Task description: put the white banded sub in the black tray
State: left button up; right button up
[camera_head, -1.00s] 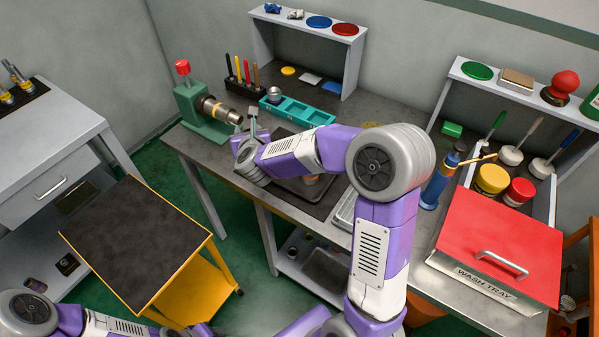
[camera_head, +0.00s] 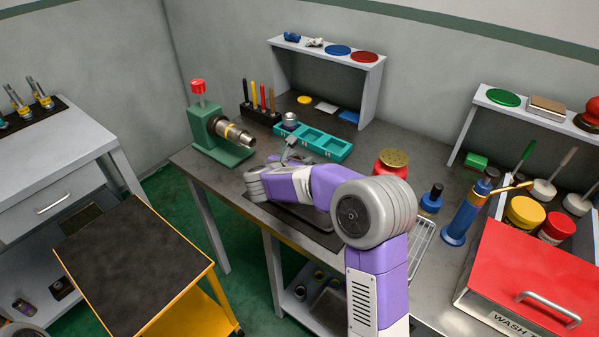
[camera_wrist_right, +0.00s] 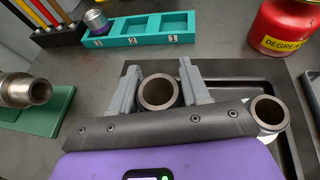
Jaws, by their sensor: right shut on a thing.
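My right gripper (camera_wrist_right: 158,88) is shut on a grey hollow sub (camera_wrist_right: 158,106), seen end-on between the fingers. My gripper's body hides its side, so I cannot tell its band colour. The black tray (camera_wrist_right: 225,68) lies below and beyond it; whether the held sub touches the tray is unclear. A second hollow sub (camera_wrist_right: 269,112) stands at the tray's right, with something pale just below its rim. In the head view my right gripper (camera_head: 289,152) is above the bench, right of the vise, and my arm covers much of the tray. My left gripper is out of view.
A teal numbered rack (camera_head: 325,146) with one sub (camera_head: 290,121) is behind. A red degreaser can (camera_wrist_right: 285,30) stands behind right. A wire rack (camera_head: 422,240) and red-lidded wash tray (camera_head: 535,265) lie right.

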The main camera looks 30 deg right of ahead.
notch_tip(320, 180, down, 3)
jog(key=shift+b, duration=0.3)
jog(key=shift+f, duration=0.1)
jog(key=o, duration=1.2)
jog(key=shift+o, duration=0.2)
jog(key=p+v, duration=0.1)
jog(key=v, duration=1.1)
jog(key=shift+p, duration=0.4)
